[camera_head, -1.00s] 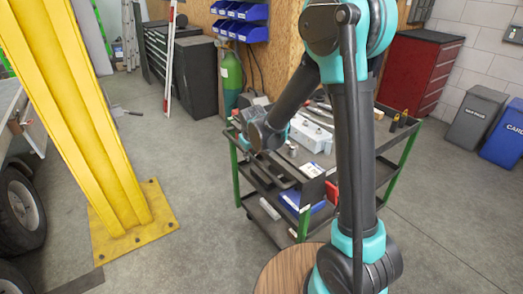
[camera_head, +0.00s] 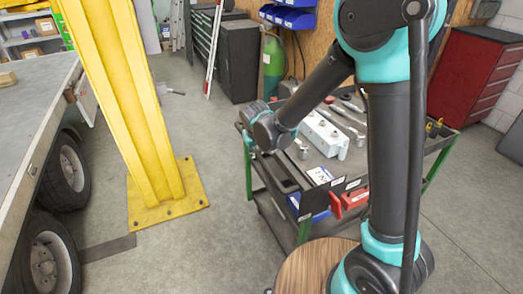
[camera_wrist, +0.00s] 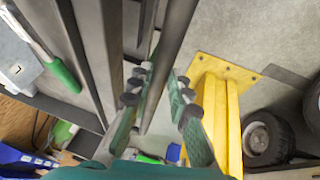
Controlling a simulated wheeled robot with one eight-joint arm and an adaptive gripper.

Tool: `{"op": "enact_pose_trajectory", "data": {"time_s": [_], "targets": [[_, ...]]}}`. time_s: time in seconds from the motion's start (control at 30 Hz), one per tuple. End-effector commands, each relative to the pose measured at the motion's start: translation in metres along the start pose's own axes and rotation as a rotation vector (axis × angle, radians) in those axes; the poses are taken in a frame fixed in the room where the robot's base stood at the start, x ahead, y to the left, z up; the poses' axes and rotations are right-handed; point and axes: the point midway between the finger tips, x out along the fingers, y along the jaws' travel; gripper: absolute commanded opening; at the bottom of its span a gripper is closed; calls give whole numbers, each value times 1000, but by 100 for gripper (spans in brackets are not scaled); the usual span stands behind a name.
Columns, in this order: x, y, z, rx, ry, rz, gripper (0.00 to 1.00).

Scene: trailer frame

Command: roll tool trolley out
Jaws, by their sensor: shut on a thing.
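The tool trolley (camera_head: 290,200) stands in front of me, a dark multi-shelf cart with green posts. Tools, a white box (camera_head: 325,135) and cylindrical metal parts lie on its top. My gripper (camera_head: 252,147) is at the trolley's left end, with its fingers mostly hidden in the head view. In the wrist view its green fingers (camera_wrist: 161,75) straddle a dark bar of the trolley (camera_wrist: 168,50) and are shut on it. My arm hides part of the trolley's right side.
A yellow post (camera_head: 140,120) with a bolted base plate (camera_head: 185,205) stands left of the trolley. A trailer with wheels (camera_head: 50,255) is farther left. A green gas bottle (camera_head: 272,62), dark cabinet (camera_head: 238,60) and red cabinet (camera_head: 470,75) stand behind. Bare floor lies between post and trolley.

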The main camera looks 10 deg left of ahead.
Motion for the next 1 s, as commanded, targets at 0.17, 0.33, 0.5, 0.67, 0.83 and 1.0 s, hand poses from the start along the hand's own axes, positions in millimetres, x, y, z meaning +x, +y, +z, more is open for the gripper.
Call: {"op": "enact_pose_trajectory", "data": {"time_s": [0.17,0.33,0.5,0.67,0.83,1.0], "targets": [[0,-2,-1,1,1,0,0],[0,-2,-1,1,1,0,0],[0,-2,-1,0,1,0,29],[0,-2,-1,0,1,0,39],[0,-2,0,0,1,0,39],[-7,-2,0,0,1,0,39]]}}
